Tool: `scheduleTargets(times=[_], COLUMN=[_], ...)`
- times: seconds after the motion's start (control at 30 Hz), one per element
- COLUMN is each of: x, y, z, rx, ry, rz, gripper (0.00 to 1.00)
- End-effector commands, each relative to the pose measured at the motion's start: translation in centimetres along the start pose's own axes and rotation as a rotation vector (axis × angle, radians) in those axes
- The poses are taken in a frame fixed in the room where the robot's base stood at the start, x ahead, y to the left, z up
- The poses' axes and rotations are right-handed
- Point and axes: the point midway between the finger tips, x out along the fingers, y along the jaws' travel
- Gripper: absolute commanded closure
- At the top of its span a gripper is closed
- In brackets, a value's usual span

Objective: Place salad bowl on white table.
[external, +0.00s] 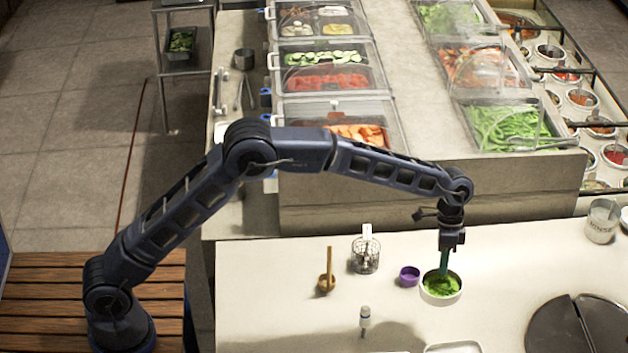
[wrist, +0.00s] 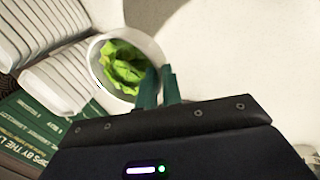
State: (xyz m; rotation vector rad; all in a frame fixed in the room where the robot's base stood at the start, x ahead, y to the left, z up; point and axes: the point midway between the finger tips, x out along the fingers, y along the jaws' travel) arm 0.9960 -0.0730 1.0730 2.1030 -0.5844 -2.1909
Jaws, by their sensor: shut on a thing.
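The salad bowl (external: 441,300) is white and round with green leaves in it, at the lower right of the external view. It also shows in the wrist view (wrist: 150,50). My gripper (external: 443,268) points down at the bowl's far edge. In the wrist view its green fingers (wrist: 158,88) are shut on the bowl's near-right rim. The bowl looks upright and lies over the white table (external: 285,300); I cannot tell whether its base touches the surface.
A purple cup (external: 409,276) stands just left of the bowl. A wire holder (external: 365,256) and a wooden pestle and mortar (external: 327,283) are farther left. A white-topped shaker (external: 364,318) stands in front. Ribbed white items (wrist: 45,35) lie beside the bowl.

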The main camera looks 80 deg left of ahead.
Motion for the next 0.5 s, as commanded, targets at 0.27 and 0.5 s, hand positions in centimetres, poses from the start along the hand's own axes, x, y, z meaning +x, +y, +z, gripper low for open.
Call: scheduleTargets(times=[0.27,0.5], x=[5.8,10.7], y=[-1.8,-3.4], z=[0.1,0.1], rx=[-0.002,-0.002], ry=[-0.005,-0.005], rz=[0.002,0.001], gripper=[1.00,1.00])
